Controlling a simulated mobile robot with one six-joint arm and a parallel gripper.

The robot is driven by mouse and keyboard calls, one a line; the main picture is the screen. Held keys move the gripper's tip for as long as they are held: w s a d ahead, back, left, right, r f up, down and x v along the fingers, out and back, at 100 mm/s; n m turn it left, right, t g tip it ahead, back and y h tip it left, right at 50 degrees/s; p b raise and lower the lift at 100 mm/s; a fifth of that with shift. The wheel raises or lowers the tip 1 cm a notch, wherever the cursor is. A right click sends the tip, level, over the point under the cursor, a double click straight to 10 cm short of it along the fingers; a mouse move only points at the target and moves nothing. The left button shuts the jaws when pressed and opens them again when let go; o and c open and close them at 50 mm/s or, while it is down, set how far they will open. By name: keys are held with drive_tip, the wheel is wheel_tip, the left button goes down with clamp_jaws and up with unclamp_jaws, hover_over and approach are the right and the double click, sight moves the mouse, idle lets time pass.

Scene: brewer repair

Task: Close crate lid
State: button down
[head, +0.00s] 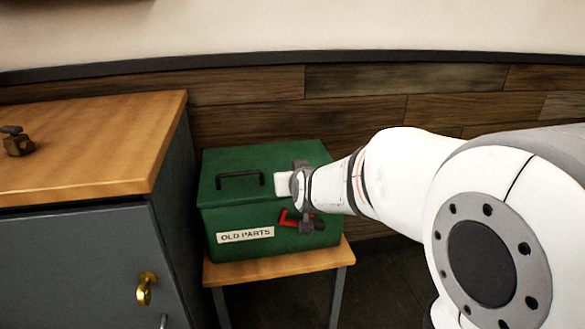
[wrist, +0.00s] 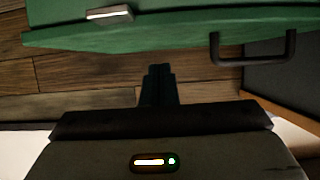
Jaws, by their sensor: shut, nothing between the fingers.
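The green crate (head: 270,242) with an "OLD PARTS" label stands on a small wooden stand. Its lid (head: 225,170), with a black handle (head: 240,181), looks down flat on the box in the head view; its right part is hidden behind my wrist. My gripper (head: 305,222) is at the crate's right front, next to a small red piece (head: 288,217). In the wrist view the fingers (wrist: 160,72) are together and empty, below the green lid edge (wrist: 165,38) and its handle (wrist: 253,60). Contact with the lid cannot be told.
The stand (head: 280,268) carries the crate. A wood-plank wall (head: 250,110) is behind. Open floor shows to the stand's right.

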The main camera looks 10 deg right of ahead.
drive_tip(key=shift+s+f+b, duration=0.2)
drive_tip(key=shift+f+b, duration=0.15)
drive_tip(key=shift+f, duration=0.35)
drive_tip(key=shift+s, duration=0.1)
